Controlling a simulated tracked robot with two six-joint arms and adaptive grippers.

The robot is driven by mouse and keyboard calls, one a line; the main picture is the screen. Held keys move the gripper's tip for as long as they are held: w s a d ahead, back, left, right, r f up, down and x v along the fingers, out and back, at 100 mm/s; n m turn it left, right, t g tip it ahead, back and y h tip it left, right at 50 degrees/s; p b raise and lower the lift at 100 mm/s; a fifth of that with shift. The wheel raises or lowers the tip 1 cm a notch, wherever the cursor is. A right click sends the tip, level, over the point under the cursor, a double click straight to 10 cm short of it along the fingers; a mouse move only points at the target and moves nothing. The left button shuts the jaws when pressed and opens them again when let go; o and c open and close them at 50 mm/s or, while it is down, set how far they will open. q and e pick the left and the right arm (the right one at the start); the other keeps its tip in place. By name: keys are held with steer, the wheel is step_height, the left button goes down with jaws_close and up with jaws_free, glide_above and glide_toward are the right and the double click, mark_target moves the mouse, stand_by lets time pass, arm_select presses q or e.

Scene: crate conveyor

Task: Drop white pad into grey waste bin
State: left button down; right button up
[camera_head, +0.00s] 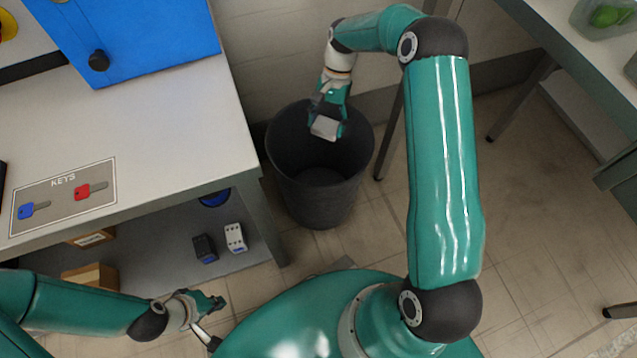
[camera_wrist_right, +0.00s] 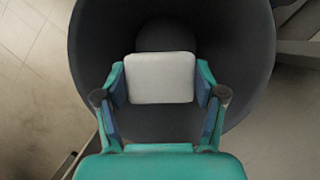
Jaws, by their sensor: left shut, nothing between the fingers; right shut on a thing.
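The white pad (camera_head: 326,127) is held between the fingers of my right gripper (camera_head: 329,122), over the mouth of the bin. In the right wrist view the white pad (camera_wrist_right: 161,78) lies between the two fingers of my right gripper (camera_wrist_right: 160,88), with the bin's dark inside beyond it. The dark grey waste bin (camera_head: 318,195) stands on the floor beside the table, and its rim also surrounds the pad in the right wrist view (camera_wrist_right: 247,60). My left gripper (camera_head: 216,302) is shut and empty, low at the lower left, away from the bin.
A white table (camera_head: 190,130) with a KEYS board (camera_head: 62,197) and a blue box (camera_head: 140,38) is at the left. Its lower shelf (camera_head: 160,245) holds small devices and cardboard boxes. Another table (camera_head: 570,50) stands at the right. Open floor (camera_head: 530,220) lies between.

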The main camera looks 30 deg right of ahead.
steer(key=shift+f+b, duration=1.25)
steer(key=shift+f, duration=0.75)
steer(key=o, duration=1.3)
steer(key=v, duration=1.2)
